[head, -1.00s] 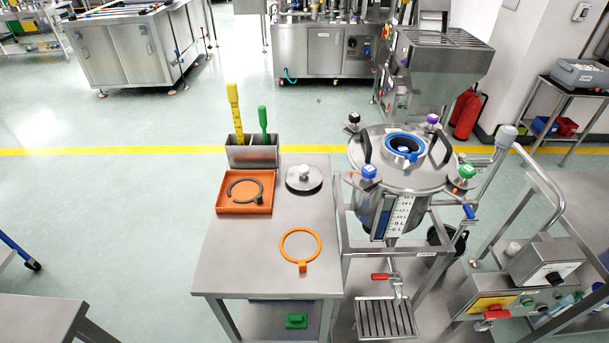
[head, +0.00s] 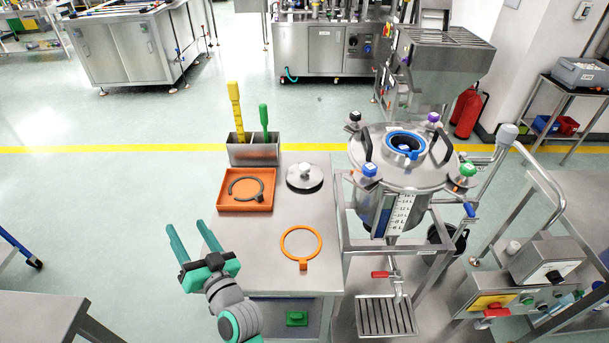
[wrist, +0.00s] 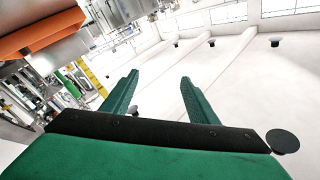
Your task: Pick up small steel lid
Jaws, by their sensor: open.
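The small steel lid (head: 304,177) lies on the steel table (head: 265,268), right of the orange tray, with its round knob up. My gripper (head: 186,234) is in the head view at the table's left edge, with its two green fingers apart and nothing between them. It is to the left of the lid and nearer the camera, well clear of it. The wrist view shows the open green fingers (wrist: 158,95) tilted, with no lid between them.
An orange tray (head: 222,207) holds a dark ring clamp (head: 233,195). An orange ring clamp (head: 301,256) lies on the table's near right. A steel holder (head: 253,154) with yellow and green handled tools stands behind. The steel vessel (head: 375,212) stands close at the right.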

